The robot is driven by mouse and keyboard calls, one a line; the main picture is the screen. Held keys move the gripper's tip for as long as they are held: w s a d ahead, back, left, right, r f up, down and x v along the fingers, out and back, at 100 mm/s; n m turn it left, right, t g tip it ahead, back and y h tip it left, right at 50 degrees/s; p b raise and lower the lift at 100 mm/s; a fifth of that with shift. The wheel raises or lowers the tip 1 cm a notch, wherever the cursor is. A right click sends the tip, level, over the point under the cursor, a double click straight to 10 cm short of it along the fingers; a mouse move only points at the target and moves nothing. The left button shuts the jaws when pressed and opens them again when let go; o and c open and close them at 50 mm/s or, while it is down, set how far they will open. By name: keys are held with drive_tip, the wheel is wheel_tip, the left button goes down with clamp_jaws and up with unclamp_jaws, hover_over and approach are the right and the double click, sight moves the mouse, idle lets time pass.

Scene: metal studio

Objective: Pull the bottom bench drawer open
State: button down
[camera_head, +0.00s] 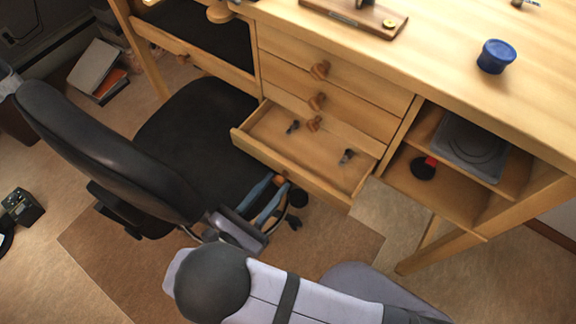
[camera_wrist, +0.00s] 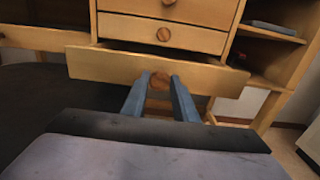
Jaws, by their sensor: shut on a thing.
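The bottom bench drawer (camera_head: 340,171) stands well out from the wooden bench in the head view, its inside showing. Its front panel also shows in the wrist view (camera_wrist: 100,67). Two small dark items (camera_head: 293,127) (camera_head: 347,156) lie inside it. My gripper (camera_head: 280,181) is at the outer face of the drawer front. In the wrist view, the two blue fingers of my gripper (camera_wrist: 160,82) are shut on the round wooden drawer knob (camera_wrist: 160,79). The knob is mostly hidden by the fingers in the head view.
Closed drawers with round knobs (camera_head: 319,70) sit above the open one. A black office chair (camera_head: 110,150) stands close at the left of my arm. Open shelves (camera_head: 440,195) at the right hold a grey container (camera_head: 470,142). A blue jar (camera_head: 495,57) stands on the bench top.

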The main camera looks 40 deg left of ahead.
drive_tip(key=s, duration=0.3)
drive_tip(key=shift+s, duration=0.15)
drive_tip(key=c, duration=1.4)
unclamp_jaws()
drive_tip(key=shift+c, duration=0.2)
